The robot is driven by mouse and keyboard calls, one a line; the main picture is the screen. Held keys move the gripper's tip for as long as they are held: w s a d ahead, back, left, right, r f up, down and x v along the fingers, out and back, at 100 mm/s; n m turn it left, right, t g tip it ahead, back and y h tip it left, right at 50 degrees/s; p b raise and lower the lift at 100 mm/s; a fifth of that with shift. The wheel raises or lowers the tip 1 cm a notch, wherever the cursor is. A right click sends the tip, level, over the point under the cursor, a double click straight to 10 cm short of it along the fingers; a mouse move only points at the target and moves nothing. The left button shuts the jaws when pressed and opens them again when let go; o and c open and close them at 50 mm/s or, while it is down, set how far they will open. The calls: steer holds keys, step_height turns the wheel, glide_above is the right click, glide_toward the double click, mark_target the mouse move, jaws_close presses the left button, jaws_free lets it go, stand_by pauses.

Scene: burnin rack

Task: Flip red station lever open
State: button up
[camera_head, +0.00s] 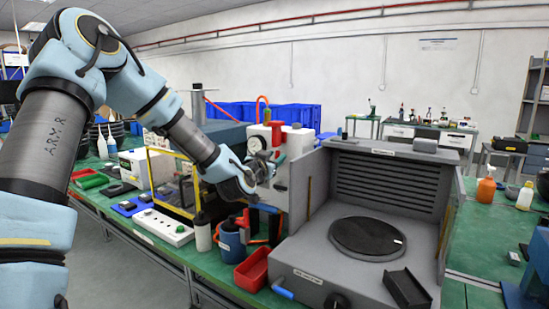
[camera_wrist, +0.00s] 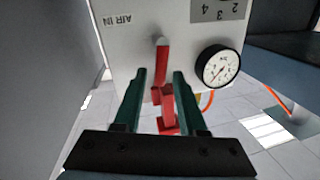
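The red lever (camera_wrist: 162,68) sits on the face of a white station box (camera_wrist: 140,42) in the wrist view, with a second red piece (camera_wrist: 168,105) nearer the camera. My gripper (camera_wrist: 160,75) has two dark green fingers, one on each side of the red lever. The fingers are open, with gaps visible between them and the lever. In the head view my gripper (camera_head: 268,168) is at the front of the white station box (camera_head: 299,178). I cannot make out the lever clearly there.
A round pressure gauge (camera_wrist: 221,66) is beside the lever. A grey open-fronted chamber (camera_head: 385,190) with a dark round plate stands to the right. A blue container (camera_head: 231,243) and a red bin (camera_head: 252,270) stand on the green bench below my gripper.

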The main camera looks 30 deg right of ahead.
jaws_close()
stand_by(0.3)
steer(key=shift+w+a+r+n+b, duration=0.1)
steer(key=shift+w+n+b, duration=0.1)
steer(key=shift+n+b, duration=0.25)
steer(key=shift+w+a+n+b, duration=0.15)
steer(key=shift+n+b, duration=0.1)
steer(key=shift+n, duration=0.4)
steer(key=shift+o, duration=0.8)
jaws_free()
steer(key=b+v, duration=0.3)
steer(key=v, duration=0.7)
steer(key=shift+s+a+r, duration=0.2)
steer(key=shift+s, duration=0.1)
